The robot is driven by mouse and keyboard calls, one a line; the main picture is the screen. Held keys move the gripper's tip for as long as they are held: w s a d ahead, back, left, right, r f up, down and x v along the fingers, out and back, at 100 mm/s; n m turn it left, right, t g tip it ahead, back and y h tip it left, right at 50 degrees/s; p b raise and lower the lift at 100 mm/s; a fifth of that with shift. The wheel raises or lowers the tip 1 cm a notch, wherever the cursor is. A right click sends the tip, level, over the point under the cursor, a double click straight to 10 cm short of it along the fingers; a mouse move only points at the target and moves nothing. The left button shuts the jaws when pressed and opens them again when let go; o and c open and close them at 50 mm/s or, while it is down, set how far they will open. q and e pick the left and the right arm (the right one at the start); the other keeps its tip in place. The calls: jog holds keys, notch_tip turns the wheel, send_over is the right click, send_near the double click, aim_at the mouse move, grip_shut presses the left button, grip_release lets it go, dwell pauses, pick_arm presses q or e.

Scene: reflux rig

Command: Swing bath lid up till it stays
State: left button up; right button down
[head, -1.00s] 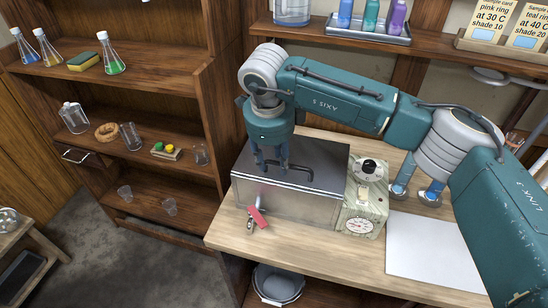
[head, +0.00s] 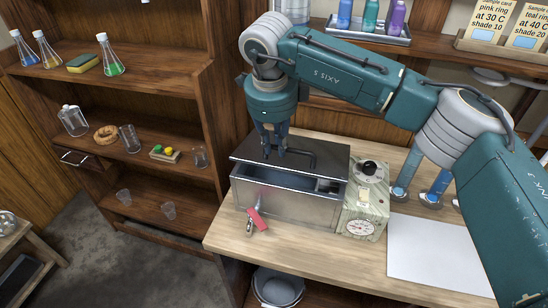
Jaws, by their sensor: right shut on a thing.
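The water bath (head: 285,205) is a metal box on the wooden bench, with a control panel and dial (head: 362,210) at its right end. Its dark lid (head: 318,170) is tilted partly up, and a gap shows along the front with the dark inside visible. A black bar handle (head: 309,157) stands on the lid. My right gripper (head: 274,152) points down from above and is shut on the lid handle at its left part; the fingertips partly hide it. My left gripper is not in view.
A red-handled tool (head: 257,219) lies on the bench against the bath's front. A white sheet (head: 432,250) lies to the right. Bottles stand in a tray (head: 368,33) on the shelf behind. Shelves with glassware are at left.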

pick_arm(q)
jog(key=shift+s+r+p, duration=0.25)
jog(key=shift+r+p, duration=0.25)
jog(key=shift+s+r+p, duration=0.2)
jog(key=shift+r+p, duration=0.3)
pick_arm(e)
jog(key=w+d+r, duration=0.2)
jog(key=w+r, duration=0.3)
jog(key=shift+r, duration=0.4)
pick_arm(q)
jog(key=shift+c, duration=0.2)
